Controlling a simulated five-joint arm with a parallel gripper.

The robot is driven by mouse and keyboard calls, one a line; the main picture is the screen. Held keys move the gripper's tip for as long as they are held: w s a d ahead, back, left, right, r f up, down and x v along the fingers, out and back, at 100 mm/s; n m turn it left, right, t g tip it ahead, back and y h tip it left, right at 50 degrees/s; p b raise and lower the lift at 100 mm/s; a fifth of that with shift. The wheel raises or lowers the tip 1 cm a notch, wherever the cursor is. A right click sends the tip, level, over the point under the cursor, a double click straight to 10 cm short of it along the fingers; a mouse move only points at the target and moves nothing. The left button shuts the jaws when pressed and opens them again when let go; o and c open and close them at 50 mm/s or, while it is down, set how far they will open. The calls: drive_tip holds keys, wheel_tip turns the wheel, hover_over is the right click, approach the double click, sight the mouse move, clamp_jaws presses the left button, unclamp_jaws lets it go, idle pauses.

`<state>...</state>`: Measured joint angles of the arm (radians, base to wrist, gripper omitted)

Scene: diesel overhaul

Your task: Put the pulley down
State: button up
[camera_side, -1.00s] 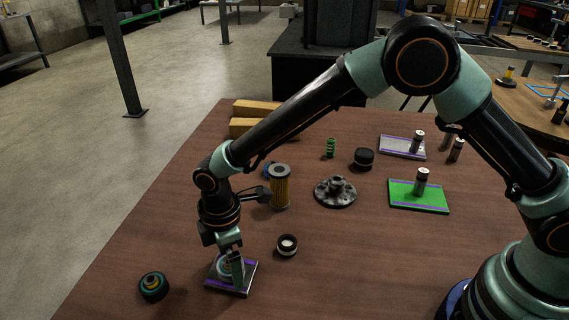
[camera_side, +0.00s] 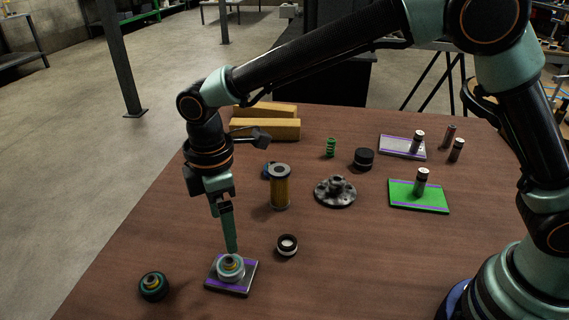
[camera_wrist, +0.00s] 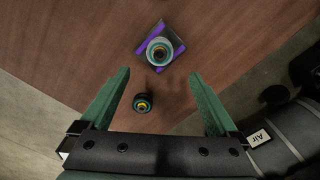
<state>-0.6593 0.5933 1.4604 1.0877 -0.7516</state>
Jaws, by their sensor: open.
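A pale grey-green pulley (camera_side: 230,266) with a yellowish centre rests on a grey plate with purple strips (camera_side: 244,287) at the front of the table. It also shows in the wrist view (camera_wrist: 159,51) on its plate (camera_wrist: 177,42), ahead of the fingers. My gripper (camera_side: 230,248) is above the pulley, fingers pointing down. In the wrist view my gripper (camera_wrist: 160,88) is open, its two green fingers wide apart with nothing between them. A dark green pulley-like part (camera_side: 154,286) lies on the bare table left of the plate; it shows in the wrist view too (camera_wrist: 143,103).
A black ring with a white centre (camera_side: 287,245) and a yellow filter (camera_side: 280,187) stand near the plate. A grey hub (camera_side: 335,191), black cap (camera_side: 364,159), green spring (camera_side: 330,148) and green plate (camera_side: 419,202) lie farther right. Yellow blocks (camera_side: 265,129) lie at the back.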

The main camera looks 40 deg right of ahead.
drive_tip(key=s+d+r+m+t+y, duration=0.1)
drive_tip(key=d+r+m, duration=0.3)
drive_tip(key=d+r, duration=0.3)
drive_tip(key=d+r+m+t, duration=0.2)
drive_tip(key=d+r+m, duration=0.2)
drive_tip(key=d, duration=0.6)
drive_tip(key=s+d+m+t+h, duration=0.1)
drive_tip(key=s+d+m+t, duration=0.1)
drive_tip(key=s+d+m, duration=0.6)
drive_tip(key=d, duration=0.4)
drive_tip(key=shift+s+d+r+t, duration=0.3)
drive_tip(key=shift+s+r, duration=0.05)
drive_tip(key=shift+r, duration=0.05)
